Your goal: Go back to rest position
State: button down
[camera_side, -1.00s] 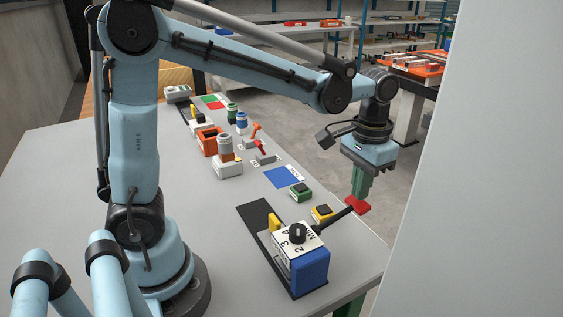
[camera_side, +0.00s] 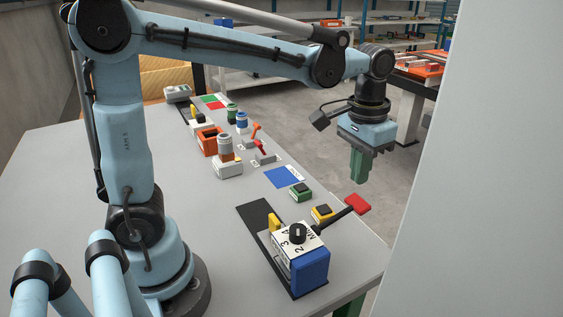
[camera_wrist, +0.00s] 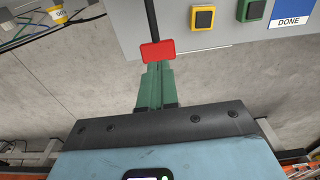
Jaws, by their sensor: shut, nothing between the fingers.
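My gripper (camera_side: 358,178) has green fingers and is shut with nothing between them. The handle is a black lever on the blue and white box with a dial (camera_side: 300,247). In the wrist view the green fingers (camera_wrist: 155,75) point toward the red handle end (camera_wrist: 157,51), which overlaps their tips in the picture.
On the grey table (camera_side: 220,280) stand a yellow button box (camera_side: 323,214), a green button box (camera_side: 300,192), a blue pad (camera_side: 284,177), red levers (camera_side: 261,146) and several stacked parts farther back. A pale panel (camera_side: 490,180) fills the right. Open floor lies beyond the table.

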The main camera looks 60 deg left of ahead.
jog(key=s+a+f+t, duration=0.2)
jog(key=s+a+t, duration=0.2)
jog(key=s+t, duration=0.2)
jog(key=shift+s+a+f+t, duration=0.3)
jog(key=shift+s+t, duration=0.1)
jog(key=shift+s, duration=0.95)
